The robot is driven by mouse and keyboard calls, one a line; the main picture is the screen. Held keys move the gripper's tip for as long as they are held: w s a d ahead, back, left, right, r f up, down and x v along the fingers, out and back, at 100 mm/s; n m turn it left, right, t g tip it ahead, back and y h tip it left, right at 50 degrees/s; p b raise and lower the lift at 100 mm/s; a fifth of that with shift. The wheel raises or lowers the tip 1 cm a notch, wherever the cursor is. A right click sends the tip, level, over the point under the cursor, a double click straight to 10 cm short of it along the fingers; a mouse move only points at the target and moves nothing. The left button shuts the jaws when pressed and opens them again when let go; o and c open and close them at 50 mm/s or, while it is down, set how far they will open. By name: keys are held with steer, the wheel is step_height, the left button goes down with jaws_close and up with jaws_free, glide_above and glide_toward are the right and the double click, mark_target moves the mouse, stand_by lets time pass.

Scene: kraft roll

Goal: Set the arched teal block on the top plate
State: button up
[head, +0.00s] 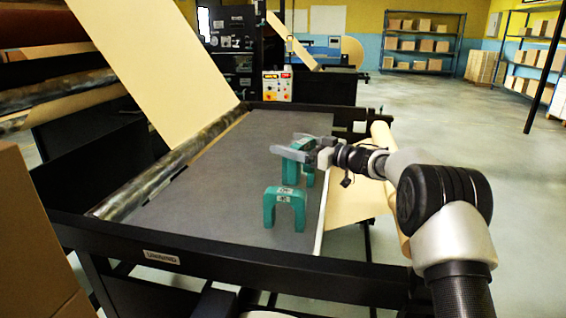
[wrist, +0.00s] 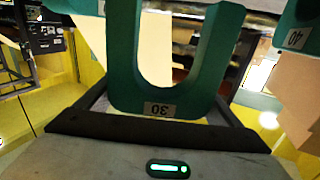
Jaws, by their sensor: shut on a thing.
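My gripper (head: 301,147) is shut on an arched teal block (head: 294,154), held over the grey plate (head: 225,175) of the black-framed machine. In the wrist view this block (wrist: 122,75) fills the middle, its U opening away from the palm and its label reading 30 upside down. I cannot tell whether its legs touch the plate. A second arched teal block (head: 284,190) stands upright on the plate, nearer the head camera. In the wrist view, a teal block labelled 40 (wrist: 292,15) is cut off at the upper right, and another teal piece (wrist: 75,6) at the upper left.
A roller (head: 165,172) with a kraft paper sheet (head: 155,60) borders the plate's left side. Another kraft roll (head: 385,140) hangs at the right, near my arm. The black front rail (head: 225,258) edges the machine. The plate's left and middle are clear. A cardboard box (head: 30,240) stands front left.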

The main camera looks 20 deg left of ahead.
mark_target(292, 171)
step_height(292, 171, down, 9)
steer(key=shift+r+b, duration=0.15)
steer(key=shift+b, duration=0.65)
steer(key=shift+f, duration=0.25)
steer(key=o, duration=1.1)
steer(key=shift+c, duration=0.2)
steer(key=shift+r, duration=0.1)
